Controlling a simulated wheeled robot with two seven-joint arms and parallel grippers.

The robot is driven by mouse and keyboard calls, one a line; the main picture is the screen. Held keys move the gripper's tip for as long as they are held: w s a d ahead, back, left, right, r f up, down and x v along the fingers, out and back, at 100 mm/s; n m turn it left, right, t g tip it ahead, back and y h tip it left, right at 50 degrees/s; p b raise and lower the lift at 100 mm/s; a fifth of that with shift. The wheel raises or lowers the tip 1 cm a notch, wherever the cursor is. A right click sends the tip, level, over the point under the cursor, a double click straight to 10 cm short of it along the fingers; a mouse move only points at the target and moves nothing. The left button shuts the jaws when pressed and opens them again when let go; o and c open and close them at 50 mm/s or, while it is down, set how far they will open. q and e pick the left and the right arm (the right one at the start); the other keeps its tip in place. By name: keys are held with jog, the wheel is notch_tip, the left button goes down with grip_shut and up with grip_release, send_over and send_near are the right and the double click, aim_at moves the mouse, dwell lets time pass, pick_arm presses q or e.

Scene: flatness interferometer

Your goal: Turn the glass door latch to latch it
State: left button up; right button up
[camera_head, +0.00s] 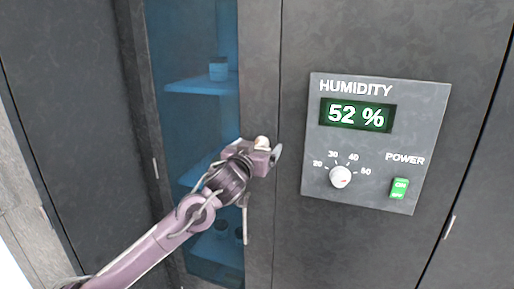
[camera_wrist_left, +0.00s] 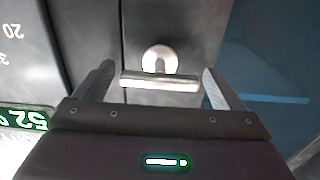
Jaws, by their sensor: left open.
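The glass door (camera_head: 195,55) is a blue-tinted pane in a dark frame at the left of the head view; the pane also shows at the right of the wrist view (camera_wrist_left: 265,60). The latch (camera_wrist_left: 160,82) is a pale metal bar on a round boss, fixed to the dark door frame. In the wrist view its bar lies level across the gap between my fingers. In the head view only a pale bit of the latch (camera_head: 261,142) shows past my gripper. My left gripper (camera_head: 269,153) is open at the latch, a finger beyond each bar end, apparently not touching.
A grey humidity panel (camera_head: 428,110) with a lit 52 % display, a dial (camera_head: 341,177) and a green power switch (camera_head: 399,188) is right of my gripper. Shelves (camera_head: 195,86) with small jars stand behind the glass. A thin vertical handle (camera_head: 245,222) shows below my gripper.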

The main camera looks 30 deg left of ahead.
pick_arm(q)
jog(key=c, duration=1)
jog(key=shift+m, duration=0.3)
jog(key=m+b, duration=0.1)
jog(key=m, duration=0.2)
jog(key=shift+d+f, duration=0.1)
jog(key=m+b, duration=0.1)
jog(key=m, duration=0.4)
jog(key=shift+b, duration=0.35)
jog(key=m+b, duration=0.2)
jog(key=m, duration=0.3)
jog(key=shift+f, duration=0.1)
jog(key=shift+m+b, duration=0.8)
jog(key=shift+m, duration=1.1)
jog(key=shift+d, duration=0.1)
